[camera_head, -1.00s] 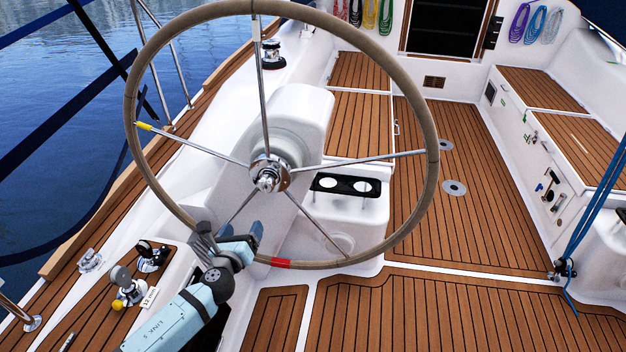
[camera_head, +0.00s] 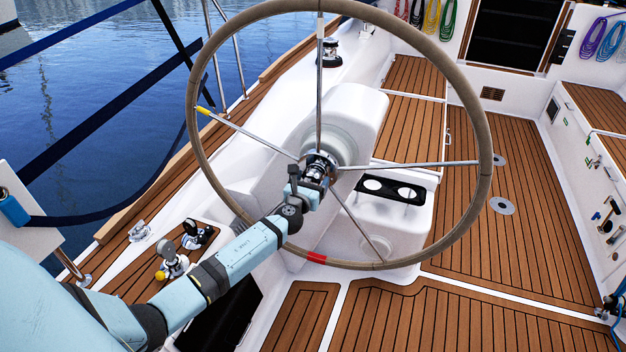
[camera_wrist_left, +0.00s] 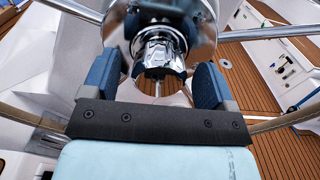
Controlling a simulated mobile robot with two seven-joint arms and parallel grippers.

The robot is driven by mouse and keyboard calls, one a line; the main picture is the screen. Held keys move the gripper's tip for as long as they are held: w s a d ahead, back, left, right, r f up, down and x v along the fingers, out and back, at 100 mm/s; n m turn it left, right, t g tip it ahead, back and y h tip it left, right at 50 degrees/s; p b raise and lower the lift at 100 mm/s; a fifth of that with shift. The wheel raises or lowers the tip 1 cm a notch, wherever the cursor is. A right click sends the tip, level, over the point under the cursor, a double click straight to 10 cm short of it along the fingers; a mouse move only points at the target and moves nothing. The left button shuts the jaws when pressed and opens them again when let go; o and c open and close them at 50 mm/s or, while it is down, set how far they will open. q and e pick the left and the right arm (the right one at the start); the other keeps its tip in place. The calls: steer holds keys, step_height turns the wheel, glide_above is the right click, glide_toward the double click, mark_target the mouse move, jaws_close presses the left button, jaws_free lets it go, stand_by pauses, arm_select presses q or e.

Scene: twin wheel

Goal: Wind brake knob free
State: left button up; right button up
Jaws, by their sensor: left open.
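The brake knob (camera_wrist_left: 160,50) is a shiny chrome fluted piece at the middle of the wheel's hub. In the head view the hub (camera_head: 319,163) is partly hidden by my left gripper (camera_head: 303,188). The steering wheel (camera_head: 484,120) has a tan rim with a red band and a yellow mark. In the left wrist view my left gripper (camera_wrist_left: 157,72) is open, with one blue finger pad on each side of the knob's near end. Gaps show between the pads and the knob. How far the pads reach along it is hard to tell. My right gripper is not in view.
A white pedestal (camera_head: 355,110) stands behind the wheel. Metal spokes run out from the hub around my gripper. Teak deck (camera_head: 520,230) lies open to the right.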

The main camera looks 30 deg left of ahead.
arm_select(q)
steer(key=shift+w+a, duration=0.15)
steer(key=shift+w, duration=0.5)
steer(key=c, duration=0.9)
steer(key=shift+c, duration=0.2)
